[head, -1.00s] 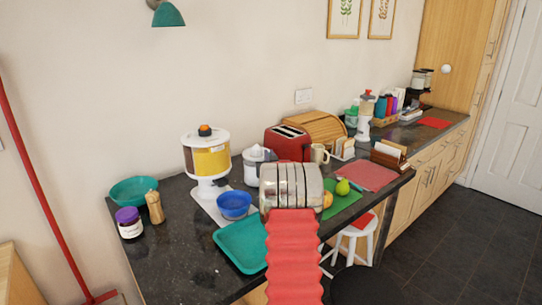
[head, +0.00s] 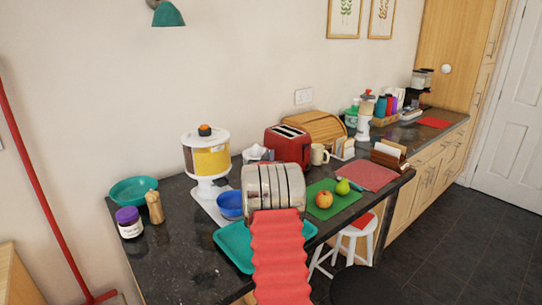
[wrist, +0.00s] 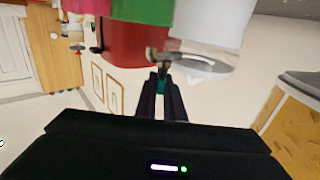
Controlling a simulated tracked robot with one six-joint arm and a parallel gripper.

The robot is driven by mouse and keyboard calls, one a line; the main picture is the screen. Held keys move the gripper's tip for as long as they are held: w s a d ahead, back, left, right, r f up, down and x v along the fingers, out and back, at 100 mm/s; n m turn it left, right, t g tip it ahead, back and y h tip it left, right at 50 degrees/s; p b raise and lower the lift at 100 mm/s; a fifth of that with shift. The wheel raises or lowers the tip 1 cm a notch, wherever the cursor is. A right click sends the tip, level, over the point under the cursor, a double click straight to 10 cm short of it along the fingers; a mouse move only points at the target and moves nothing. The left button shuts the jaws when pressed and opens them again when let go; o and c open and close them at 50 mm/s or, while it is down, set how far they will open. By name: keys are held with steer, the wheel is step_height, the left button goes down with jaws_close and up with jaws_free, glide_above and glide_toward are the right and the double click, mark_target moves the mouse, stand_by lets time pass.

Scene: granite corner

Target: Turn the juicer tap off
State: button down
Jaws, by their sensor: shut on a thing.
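The juicer (head: 257,154) is a small grey and white machine beside the red toaster, mostly hidden behind my arm in the head view. In the wrist view, which is upside down, the juicer's pale body (wrist: 212,20) and a metallic round part (wrist: 205,67) are above my fingers. A small teal tap lever (wrist: 161,82) sits between the dark fingertips of my gripper (wrist: 160,86), which is shut on it. A brownish metal spout is just beyond. The head view hides my gripper behind the arm.
A drink dispenser (head: 207,160) with yellow contents and a blue bowl (head: 229,204) stand left of my arm. The red toaster (head: 288,146) is close behind. A teal tray (head: 236,249) lies under my arm. An apple (head: 323,199) and pear (head: 342,187) lie on the green board.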

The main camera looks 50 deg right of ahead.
steer(key=shift+s+d+r+m+g+h, duration=0.2)
steer(key=shift+r+m+g+h, duration=0.1)
steer(key=shift+m+g+h, duration=0.3)
steer(key=shift+s+f+g, duration=0.1)
steer(key=shift+f+g, duration=0.05)
steer(key=shift+g, duration=0.35)
steer(key=c, duration=1.9)
jaws_free()
steer(key=shift+a, duration=0.1)
steer(key=shift+o, duration=0.2)
steer(key=shift+f, duration=0.15)
steer(key=shift+a, duration=0.15)
steer(key=shift+s+a, duration=0.1)
steer(key=shift+a, duration=0.65)
steer(key=v, duration=1.2)
steer(key=shift+s, duration=0.15)
